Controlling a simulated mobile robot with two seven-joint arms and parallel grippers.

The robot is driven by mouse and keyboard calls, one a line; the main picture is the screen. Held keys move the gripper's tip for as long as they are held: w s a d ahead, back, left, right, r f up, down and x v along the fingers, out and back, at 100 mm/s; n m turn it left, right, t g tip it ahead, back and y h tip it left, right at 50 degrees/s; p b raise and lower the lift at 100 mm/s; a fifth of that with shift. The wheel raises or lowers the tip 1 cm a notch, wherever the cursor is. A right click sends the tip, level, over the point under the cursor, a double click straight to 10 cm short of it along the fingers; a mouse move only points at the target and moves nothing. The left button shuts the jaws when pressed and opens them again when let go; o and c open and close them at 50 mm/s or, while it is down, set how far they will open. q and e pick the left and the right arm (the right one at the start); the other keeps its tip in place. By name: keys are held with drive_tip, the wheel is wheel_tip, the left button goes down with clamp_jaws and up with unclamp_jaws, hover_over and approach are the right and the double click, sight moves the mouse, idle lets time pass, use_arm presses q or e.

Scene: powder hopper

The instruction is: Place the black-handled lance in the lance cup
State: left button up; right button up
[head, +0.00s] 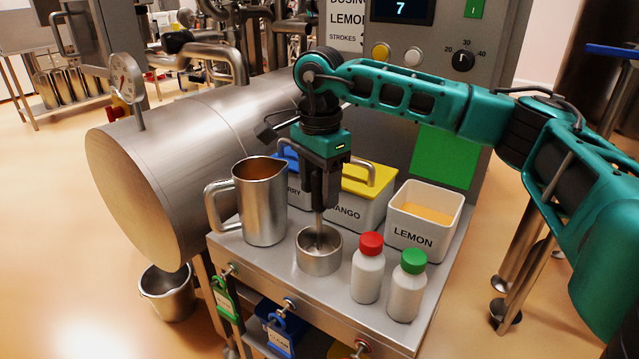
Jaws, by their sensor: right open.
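The lance cup (319,262) is a short, round steel cup on the front part of the steel bench top. The lance's thin metal shaft (319,228) stands nearly upright with its lower end inside the cup. Its black handle is mostly hidden by my right gripper (320,198), which points straight down above the cup. The right gripper is open, with its dark fingers around the upper part of the lance. Whether a finger touches the handle cannot be told. My left gripper is not in view.
A steel jug (262,207) stands left of the cup. A red-capped bottle (367,275) and a green-capped bottle (405,292) stand close on its right. A large steel drum (190,150) is at left.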

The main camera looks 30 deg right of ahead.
wheel_tip(320, 180, up, 12)
drive_tip(key=shift+r+p, duration=0.15)
drive_tip(key=shift+p, duration=0.6)
idle(0.3)
